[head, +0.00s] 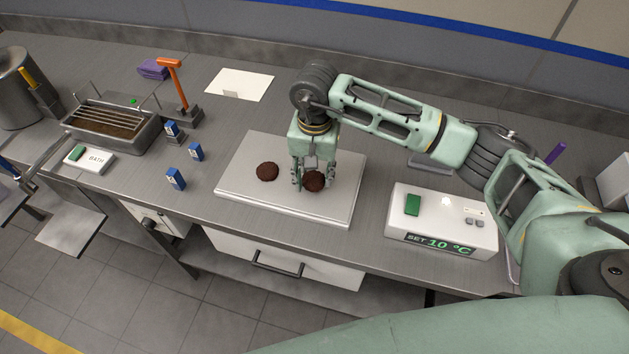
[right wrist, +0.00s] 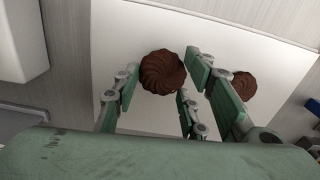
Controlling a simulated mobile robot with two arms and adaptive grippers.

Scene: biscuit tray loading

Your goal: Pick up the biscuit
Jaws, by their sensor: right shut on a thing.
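Two round dark brown biscuits are at the white tray plate (head: 240,190) on the bench. My right gripper (head: 314,178) points down over the plate's right part and is shut on the right biscuit (head: 314,184). In the right wrist view this biscuit (right wrist: 162,72) sits between the fingers (right wrist: 158,85), its swirled ridges showing. I cannot tell whether it is clear of the plate. The other biscuit (head: 267,172) lies free on the plate, left of the gripper; it also shows in the right wrist view (right wrist: 243,86), beyond the right-hand fingers.
A white controller box (head: 440,222) reading "SET 10 °C" stands right of the plate.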

